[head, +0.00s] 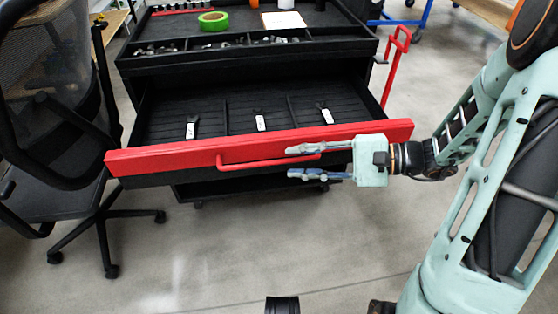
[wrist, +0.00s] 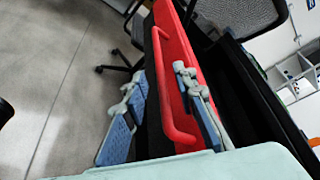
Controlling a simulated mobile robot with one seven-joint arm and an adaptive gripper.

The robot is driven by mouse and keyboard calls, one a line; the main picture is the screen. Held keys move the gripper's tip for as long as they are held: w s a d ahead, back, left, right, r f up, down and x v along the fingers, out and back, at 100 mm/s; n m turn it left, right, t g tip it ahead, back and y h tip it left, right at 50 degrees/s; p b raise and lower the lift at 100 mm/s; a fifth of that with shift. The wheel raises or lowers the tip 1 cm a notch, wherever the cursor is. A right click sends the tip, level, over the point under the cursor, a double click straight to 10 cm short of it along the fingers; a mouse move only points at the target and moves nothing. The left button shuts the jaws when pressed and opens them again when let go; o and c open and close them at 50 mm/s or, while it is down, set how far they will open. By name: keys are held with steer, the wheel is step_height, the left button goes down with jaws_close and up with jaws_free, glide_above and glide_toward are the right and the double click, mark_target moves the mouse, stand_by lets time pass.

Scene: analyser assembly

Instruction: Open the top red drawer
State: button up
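The red drawer front (head: 160,157) of the black cart is pulled far out, and its black interior (head: 175,121) shows. A red bar handle (head: 262,163) sits on the front. My gripper (head: 292,161) is at the right end of the handle, with its fingers spread apart. One finger is above the handle and the other below it. In the wrist view the handle (wrist: 163,90) runs between the two fingers of my gripper (wrist: 157,80), with gaps showing. The drawer front (wrist: 178,45) lies behind the right finger there. Nothing is gripped.
Several small white-tagged items (head: 260,122) lie in the drawer. The cart top (head: 160,28) holds a green tape roll (head: 214,21) and trays of small parts. An office chair (head: 60,150) stands close on the left. The floor (head: 240,240) in front is mostly clear.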

steer(key=v, duration=0.5)
steer(key=shift+d+r, duration=0.1)
steer(key=shift+d, duration=0.2)
